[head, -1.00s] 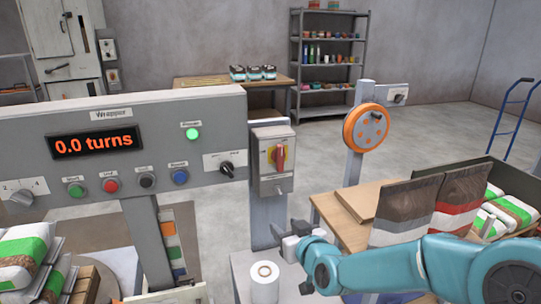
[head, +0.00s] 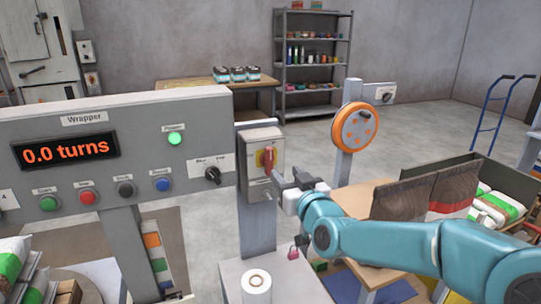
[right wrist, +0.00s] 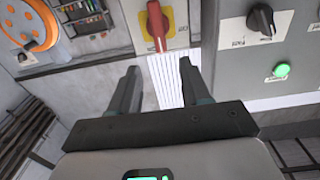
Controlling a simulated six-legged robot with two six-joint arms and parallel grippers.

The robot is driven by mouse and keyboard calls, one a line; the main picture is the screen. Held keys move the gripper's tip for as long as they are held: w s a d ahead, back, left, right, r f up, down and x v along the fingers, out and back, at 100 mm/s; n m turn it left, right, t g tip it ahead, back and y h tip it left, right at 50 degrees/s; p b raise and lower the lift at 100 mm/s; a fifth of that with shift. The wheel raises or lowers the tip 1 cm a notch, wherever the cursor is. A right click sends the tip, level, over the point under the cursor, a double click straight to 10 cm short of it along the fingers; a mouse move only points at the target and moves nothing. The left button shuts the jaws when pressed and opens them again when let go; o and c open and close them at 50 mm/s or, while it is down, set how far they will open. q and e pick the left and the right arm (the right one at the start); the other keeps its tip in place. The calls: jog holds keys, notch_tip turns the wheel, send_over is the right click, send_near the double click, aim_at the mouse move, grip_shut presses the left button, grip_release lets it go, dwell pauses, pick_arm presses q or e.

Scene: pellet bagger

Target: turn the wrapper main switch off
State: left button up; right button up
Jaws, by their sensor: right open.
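The wrapper main switch is a grey box (head: 250,170) on a post, with a red handle (head: 267,158) on a yellow plate. The handle stands upright. My right gripper (head: 277,183) is just right of and below the handle, open and empty. In the right wrist view the red handle (right wrist: 157,27) is beyond the open fingertips (right wrist: 158,68), roughly in line with the gap between them. The fingers appear apart from it. The handle's lower end is close to a fingertip in the head view. My left gripper is not in view.
The wrapper panel (head: 105,185) is left of the switch, with a lit green lamp (head: 175,138), buttons and a black knob (head: 212,175). A film roll (head: 256,287) stands below. An orange wheel (head: 355,127) is to the right, behind my right arm.

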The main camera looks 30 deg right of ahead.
aim_at(270, 156)
jog(key=p+x, duration=0.2)
jog(key=x, duration=0.7)
jog(key=shift+w, duration=0.15)
jog(key=shift+w+d+r, duration=0.15)
jog(key=shift+w, duration=0.55)
jog(key=c, duration=0.8)
